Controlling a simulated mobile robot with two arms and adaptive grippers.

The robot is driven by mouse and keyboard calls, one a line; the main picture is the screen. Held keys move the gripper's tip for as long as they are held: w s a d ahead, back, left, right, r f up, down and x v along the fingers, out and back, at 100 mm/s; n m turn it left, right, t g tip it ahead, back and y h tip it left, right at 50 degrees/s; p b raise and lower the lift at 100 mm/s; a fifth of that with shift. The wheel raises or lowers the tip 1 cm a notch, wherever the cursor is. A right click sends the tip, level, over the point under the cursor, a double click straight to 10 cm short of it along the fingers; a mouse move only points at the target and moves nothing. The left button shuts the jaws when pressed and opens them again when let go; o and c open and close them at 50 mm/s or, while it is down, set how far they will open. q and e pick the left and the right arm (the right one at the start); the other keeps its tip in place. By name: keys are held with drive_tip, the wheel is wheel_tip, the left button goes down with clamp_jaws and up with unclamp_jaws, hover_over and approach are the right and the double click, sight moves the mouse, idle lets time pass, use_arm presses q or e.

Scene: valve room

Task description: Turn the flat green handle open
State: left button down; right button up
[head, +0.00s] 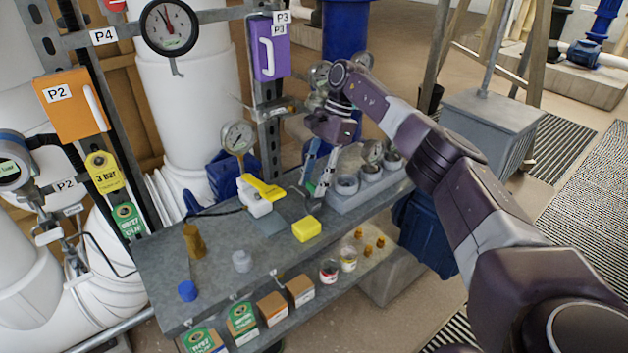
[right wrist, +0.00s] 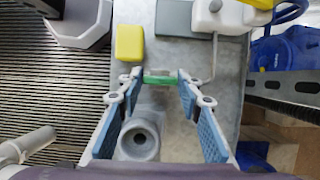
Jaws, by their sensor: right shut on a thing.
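The flat green handle (right wrist: 161,79) shows in the right wrist view as a short green bar between my fingertips. My right gripper (right wrist: 160,80) is shut on it, with one blue-padded finger at each end. In the head view, my right gripper (head: 314,188) points down at the back of the grey bench, left of a grey block with cups. There the fingers hide most of the handle, and I cannot make out its angle. My left gripper is in neither view.
A yellow block (head: 307,229) and a white valve body with a yellow lever (head: 262,193) sit close by on the bench (head: 215,275). The grey cup block (head: 370,188) stands to the right. A gauge (head: 238,138) rises behind.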

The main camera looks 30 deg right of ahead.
drive_tip(key=o, duration=1.2)
drive_tip(key=shift+c, duration=0.2)
drive_tip(key=shift+d+r, duration=0.1)
drive_tip(key=shift+r, duration=0.15)
drive_tip(key=v, duration=0.7)
